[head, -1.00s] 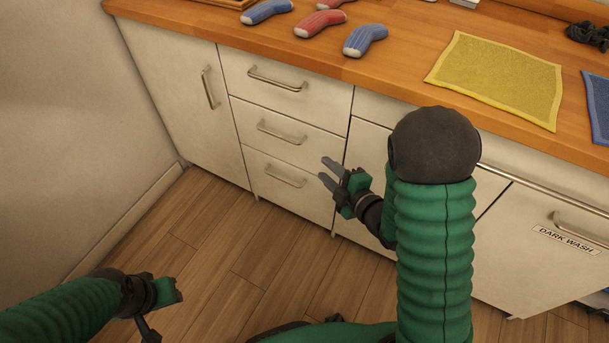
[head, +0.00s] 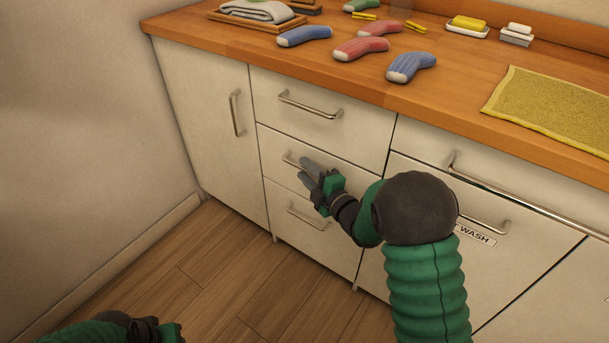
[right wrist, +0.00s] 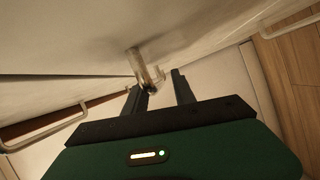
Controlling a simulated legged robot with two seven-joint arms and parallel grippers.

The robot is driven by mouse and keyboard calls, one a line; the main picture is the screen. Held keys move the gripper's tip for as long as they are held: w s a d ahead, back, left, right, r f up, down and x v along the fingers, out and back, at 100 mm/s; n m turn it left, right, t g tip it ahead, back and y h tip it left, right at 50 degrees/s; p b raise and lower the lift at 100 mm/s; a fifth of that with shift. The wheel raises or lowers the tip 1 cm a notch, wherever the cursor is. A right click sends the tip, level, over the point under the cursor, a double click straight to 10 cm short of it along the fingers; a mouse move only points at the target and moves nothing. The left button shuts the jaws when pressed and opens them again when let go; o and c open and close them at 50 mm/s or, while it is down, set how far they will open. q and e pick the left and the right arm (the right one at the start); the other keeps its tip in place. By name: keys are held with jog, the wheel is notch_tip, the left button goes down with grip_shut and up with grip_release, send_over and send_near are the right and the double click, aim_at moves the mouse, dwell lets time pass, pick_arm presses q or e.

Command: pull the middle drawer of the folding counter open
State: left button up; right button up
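The folding counter's middle drawer (head: 345,172) is a white front, flush with its neighbours, with a metal bar handle (head: 290,159). My right gripper (head: 307,170) is at this handle and covers its right part in the head view. In the right wrist view the two dark fingers (right wrist: 160,84) stand apart. A metal handle bar (right wrist: 144,64) reaches in at their tips, closer to the left finger. I cannot tell whether they touch. My left gripper (head: 172,333) is low at the bottom edge, partly cut off, away from the drawers.
The top drawer handle (head: 310,104) and bottom drawer handle (head: 306,216) lie above and below. A cabinet door (head: 205,125) is to the left, a labelled front (head: 475,235) to the right. Socks and a yellow cloth (head: 555,110) lie on the wooden counter (head: 350,85). The floor (head: 230,265) in front is clear.

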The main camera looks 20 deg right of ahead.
jog(key=shift+w+a, duration=0.25)
jog(key=shift+w, duration=0.25)
jog(key=c, duration=0.7)
jog(key=shift+s+f, duration=0.1)
jog(key=shift+f, duration=0.05)
dwell(0.6)
